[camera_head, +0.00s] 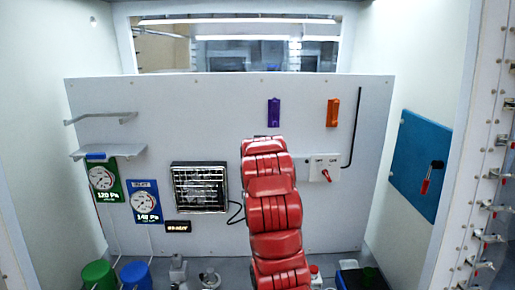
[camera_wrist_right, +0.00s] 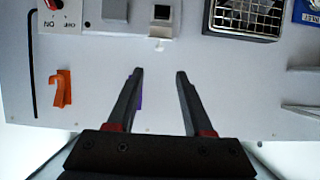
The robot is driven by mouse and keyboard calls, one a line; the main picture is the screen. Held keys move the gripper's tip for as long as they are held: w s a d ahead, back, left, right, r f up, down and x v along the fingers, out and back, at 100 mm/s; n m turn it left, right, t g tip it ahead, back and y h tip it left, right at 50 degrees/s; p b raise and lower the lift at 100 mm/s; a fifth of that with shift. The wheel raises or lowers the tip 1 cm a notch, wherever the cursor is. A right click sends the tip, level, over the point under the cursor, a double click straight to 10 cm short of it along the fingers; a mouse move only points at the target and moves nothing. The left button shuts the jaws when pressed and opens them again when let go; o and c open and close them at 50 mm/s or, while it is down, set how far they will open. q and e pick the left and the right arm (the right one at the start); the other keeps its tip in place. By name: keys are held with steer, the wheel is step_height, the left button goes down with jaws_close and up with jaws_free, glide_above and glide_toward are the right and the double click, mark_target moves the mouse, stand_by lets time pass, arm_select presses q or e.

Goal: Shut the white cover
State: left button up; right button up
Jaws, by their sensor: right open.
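In the right wrist view, which shows the wall upside down, a small pale box (camera_wrist_right: 151,25) with a dark square in its face is on the grey wall panel. A small white flap or tab (camera_wrist_right: 160,44) sticks out at its edge; it looks like the white cover, standing open. My right gripper (camera_wrist_right: 160,73) is open and empty, its fingertips apart from the box and flap. In the head view a red arm of mine hides this part of the panel and the gripper. My left gripper is in neither view.
An orange hook (camera_head: 333,112) and a purple hook (camera_head: 273,112) are on the panel (camera_head: 220,110). A red-handled switch (camera_head: 325,168) is right of my arm, a grille (camera_head: 200,187) left. A shelf (camera_head: 108,151) juts out further left. Buckets (camera_head: 98,274) stand below.

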steer(key=p+x, duration=0.5)
steer(key=x, duration=0.6)
steer(key=shift+w+p, duration=0.35)
steer(key=shift+w, duration=0.05)
steer(key=shift+d+f, duration=0.1)
jaws_close()
